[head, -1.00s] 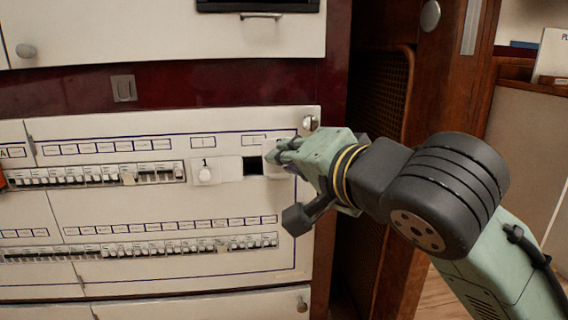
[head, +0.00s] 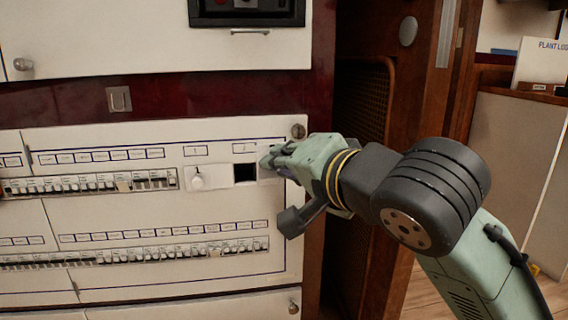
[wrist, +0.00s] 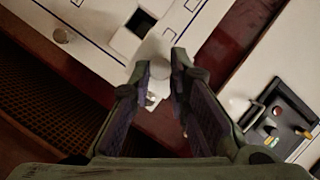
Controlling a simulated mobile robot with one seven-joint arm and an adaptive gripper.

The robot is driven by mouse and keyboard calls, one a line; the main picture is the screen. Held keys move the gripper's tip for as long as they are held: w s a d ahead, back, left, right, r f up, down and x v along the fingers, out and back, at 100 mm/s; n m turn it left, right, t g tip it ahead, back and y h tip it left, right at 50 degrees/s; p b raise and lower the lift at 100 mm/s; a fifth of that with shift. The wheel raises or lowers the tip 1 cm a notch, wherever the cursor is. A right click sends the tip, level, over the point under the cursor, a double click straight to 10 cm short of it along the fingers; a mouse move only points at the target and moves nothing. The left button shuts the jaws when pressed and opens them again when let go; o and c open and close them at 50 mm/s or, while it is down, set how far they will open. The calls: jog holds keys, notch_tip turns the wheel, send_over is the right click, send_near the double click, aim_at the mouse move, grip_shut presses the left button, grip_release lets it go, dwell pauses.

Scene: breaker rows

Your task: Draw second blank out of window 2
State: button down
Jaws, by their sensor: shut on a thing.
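My gripper (head: 266,161) is at the right end of the upper breaker row, shut on the second blank (head: 272,172), a white plate mostly hidden by my fingers in the head view. In the wrist view, my gripper (wrist: 161,60) has a finger on each side of a pale rounded part of the blank (wrist: 152,46). Window 2 (head: 245,173) shows as a dark square opening just left of my fingertips. It also shows as a dark gap in the wrist view (wrist: 140,22). The blank sits to the right of the opening.
Rows of breakers (head: 90,184) run further left. A round metal latch (head: 298,131) is above my gripper at the panel's right edge. A wooden post and lattice (head: 357,110) stand to the right.

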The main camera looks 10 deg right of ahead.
jog(key=shift+s+r, duration=0.1)
jog(key=shift+s, duration=0.15)
jog(key=s+p, duration=0.3)
jog(key=s, duration=0.7)
jog(key=shift+d, duration=0.15)
dwell(0.9)
